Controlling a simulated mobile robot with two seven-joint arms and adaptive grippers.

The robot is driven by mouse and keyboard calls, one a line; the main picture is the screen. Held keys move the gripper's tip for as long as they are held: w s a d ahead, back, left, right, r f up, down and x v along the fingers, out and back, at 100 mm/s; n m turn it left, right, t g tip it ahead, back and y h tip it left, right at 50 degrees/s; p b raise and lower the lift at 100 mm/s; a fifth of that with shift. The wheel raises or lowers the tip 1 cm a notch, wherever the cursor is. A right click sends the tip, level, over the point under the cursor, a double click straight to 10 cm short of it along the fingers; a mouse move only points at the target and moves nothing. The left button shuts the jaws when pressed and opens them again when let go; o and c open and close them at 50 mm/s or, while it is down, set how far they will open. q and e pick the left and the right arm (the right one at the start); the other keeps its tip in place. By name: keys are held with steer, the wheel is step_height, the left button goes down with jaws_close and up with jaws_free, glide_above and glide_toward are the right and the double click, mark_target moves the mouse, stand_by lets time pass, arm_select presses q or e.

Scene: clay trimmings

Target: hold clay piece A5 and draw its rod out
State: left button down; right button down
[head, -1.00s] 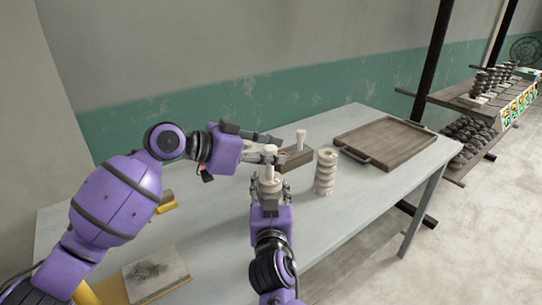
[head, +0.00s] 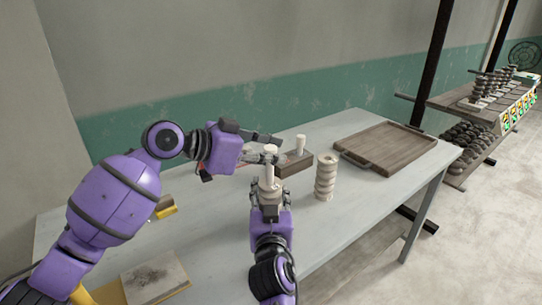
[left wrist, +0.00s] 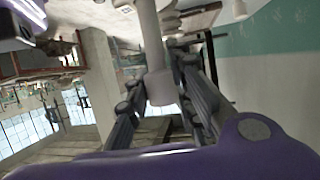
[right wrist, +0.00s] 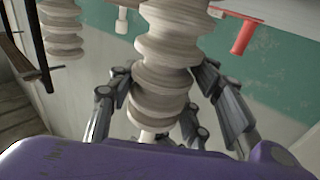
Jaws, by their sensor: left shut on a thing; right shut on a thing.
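The ribbed grey-white clay piece (head: 267,184) is upright above the table, between the fingers of my right gripper (head: 268,192). In the right wrist view, the shut fingers are on both sides of the clay piece (right wrist: 165,60). A pale rod (head: 270,153) stands up from its top; a short pale part (right wrist: 150,135) shows at the clay's end. My left gripper (head: 268,158) is shut on the rod's wider head (left wrist: 160,88), with the thinner shaft (left wrist: 152,30) running from it. How deep the rod sits is hidden. I cannot read a label.
Another ribbed clay piece (head: 326,178) stands close to the right. A dark block (head: 291,165) with a white peg (head: 300,144) is behind. A wooden tray (head: 350,139) lies at the table's far right. A dusty slab (head: 155,277) lies front left. The front right table is clear.

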arm_select(q)
steer(key=shift+w+r, duration=0.1)
steer(key=shift+r, duration=0.2)
steer(key=shift+r, duration=2.2)
arm_select(e)
steer(key=c, duration=0.8)
jaws_free()
steer(key=shift+c, duration=0.2)
